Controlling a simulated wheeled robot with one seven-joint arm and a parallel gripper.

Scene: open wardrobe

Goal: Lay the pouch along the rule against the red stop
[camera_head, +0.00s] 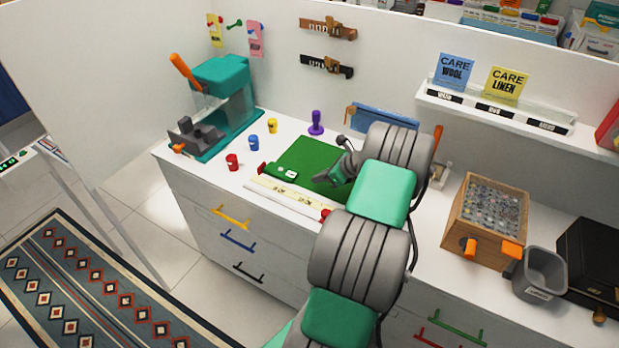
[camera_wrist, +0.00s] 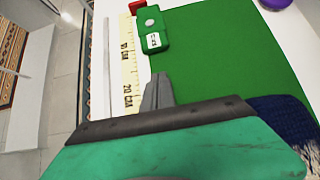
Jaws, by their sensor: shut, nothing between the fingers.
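The small green pouch (camera_wrist: 152,38) has a grey round snap and a white tag. It lies flat on the green mat at the rule's far end, its long side beside the rule, in the wrist view. The pale rule (camera_wrist: 128,72) with centimetre marks runs along the mat's edge. The red stop (camera_wrist: 136,8) is at the rule's far end, close to the pouch's corner; I cannot tell if they touch. In the head view the pouch (camera_head: 281,173) is left of my gripper (camera_head: 345,172). My gripper (camera_wrist: 157,92) is shut and empty, apart from the pouch.
The green mat (camera_head: 312,160) has clear space. A purple stamp (camera_head: 316,123) stands behind it, with red, blue and yellow cups to the left. A teal press (camera_head: 222,85) is at the back left. A wooden box (camera_head: 455,210) stands right. Dark blue cloth (camera_wrist: 285,112) lies near my gripper.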

